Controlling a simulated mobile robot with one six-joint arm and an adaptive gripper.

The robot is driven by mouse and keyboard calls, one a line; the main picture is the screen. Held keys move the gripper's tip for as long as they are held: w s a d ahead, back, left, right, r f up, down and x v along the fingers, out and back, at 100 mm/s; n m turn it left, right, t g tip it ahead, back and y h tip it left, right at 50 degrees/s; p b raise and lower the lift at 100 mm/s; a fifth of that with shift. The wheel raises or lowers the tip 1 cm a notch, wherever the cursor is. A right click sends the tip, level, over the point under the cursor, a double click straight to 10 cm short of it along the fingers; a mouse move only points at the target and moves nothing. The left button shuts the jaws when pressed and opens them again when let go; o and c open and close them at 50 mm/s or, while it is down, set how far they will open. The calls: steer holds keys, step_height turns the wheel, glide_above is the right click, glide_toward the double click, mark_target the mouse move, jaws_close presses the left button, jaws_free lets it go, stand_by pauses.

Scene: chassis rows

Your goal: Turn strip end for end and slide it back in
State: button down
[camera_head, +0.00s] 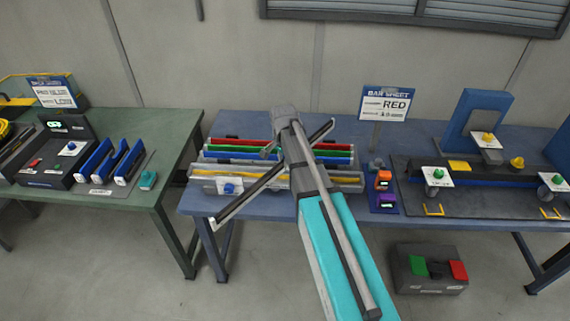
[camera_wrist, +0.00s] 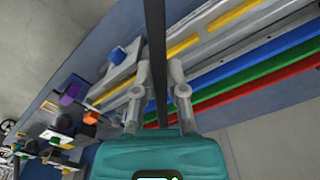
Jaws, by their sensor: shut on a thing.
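A long dark strip (camera_head: 250,195) with a pale edge and a white lower-left end is held diagonally over the front of the rack (camera_head: 345,188). In the wrist view the strip (camera_wrist: 155,35) runs up between the fingers of my gripper (camera_wrist: 160,72), which is shut on it. The strip appears raised and apart from the rack's channels. In the head view my arm covers the strip's middle and the grip. The rack holds red, green and blue strips (camera_head: 225,155) and a yellow strip (camera_head: 348,180). A blue knob (camera_head: 229,188) on a white plate sits at its front left.
A green table (camera_head: 165,135) with blue holders is at left. A grey box (camera_head: 430,268) stands on the floor.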

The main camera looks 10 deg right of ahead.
steer(key=w+f+n+b, duration=0.1)
steer(key=w+n, duration=0.3)
steer(key=n, duration=0.8)
steer(key=w+a+f+n+b, duration=0.1)
steer(key=w+n, duration=0.4)
steer(key=n, duration=0.8)
steer(key=shift+w+a+f, duration=0.15)
steer(key=shift+a+f, duration=0.1)
steer(key=shift+f, duration=0.05)
steer(key=shift+f+b, duration=0.1)
steer(key=shift+b, duration=0.3)
steer(key=shift+f+b, duration=2.3)
steer(key=shift+f+b, duration=2.15)
steer(key=shift+f, duration=0.05)
steer(key=c, duration=0.6)
jaws_free()
